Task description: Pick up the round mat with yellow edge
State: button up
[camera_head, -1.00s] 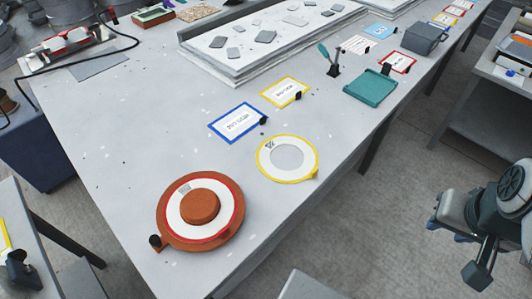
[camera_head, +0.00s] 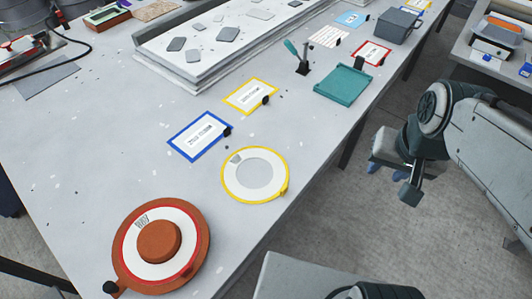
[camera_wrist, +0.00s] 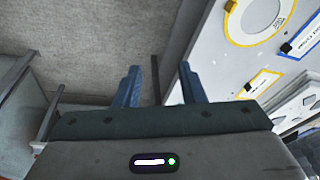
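The round mat with yellow edge (camera_head: 254,174) lies flat on the grey table, near its right edge. It is a white ring with a grey middle and a small yellow tab. It also shows at the top right of the wrist view (camera_wrist: 257,18), cut off by the frame. My gripper (camera_head: 388,172) hangs over the floor to the right of the table, apart from the mat. In the wrist view its two blue fingers (camera_wrist: 158,85) stand apart with nothing between them.
An orange-brown disc with a red-edged ring (camera_head: 160,246) lies at the table's near end. Blue-framed (camera_head: 199,135) and yellow-framed (camera_head: 250,96) cards, a teal tray (camera_head: 343,84) and a large white mould (camera_head: 220,40) lie farther back. A grey surface (camera_head: 300,278) stands at the bottom.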

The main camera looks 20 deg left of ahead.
jog(key=w+a+f+m+g+b, duration=0.1)
jog(key=w+a+f, duration=0.15)
jog(key=a, duration=0.25)
jog(key=w+a+f+m+g+b, duration=0.1)
jog(key=w+a+f, duration=0.1)
jog(key=a+f, duration=0.3)
jog(key=m+b, duration=0.2)
send_over(286, 186)
notch_tip(286, 186, down, 12)
jog(key=shift+g+h, duration=0.3)
jog(key=shift+g, duration=0.1)
jog(key=shift+f, duration=2.75)
jog(key=shift+a, duration=0.1)
grip_shut()
